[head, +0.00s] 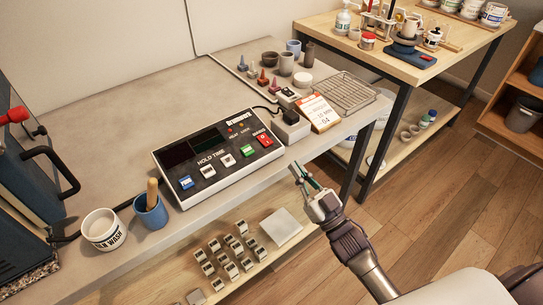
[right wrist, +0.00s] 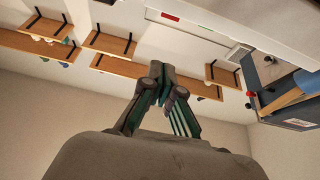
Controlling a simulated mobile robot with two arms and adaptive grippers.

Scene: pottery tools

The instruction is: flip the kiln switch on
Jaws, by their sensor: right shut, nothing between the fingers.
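A control panel (head: 219,154) with a dark display, a HOLD TIME label and blue, white, green and red buttons lies on the grey worktop. The red button (head: 263,138) is at its right end. A small light box (head: 291,126) with a dark cable stands just right of the panel. I cannot tell which part is the kiln switch. My right gripper (head: 297,171) is shut and empty, in front of the worktop's front edge, below and right of the panel, apart from it. Its closed fingers also show in the right wrist view (right wrist: 164,76). My left gripper is not in view.
A white tub (head: 104,230) and a blue cup (head: 151,214) with a wooden handle stand left of the panel. A card (head: 319,113) and wire rack (head: 346,93) are at right. Open floor (head: 430,190) lies to the right.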

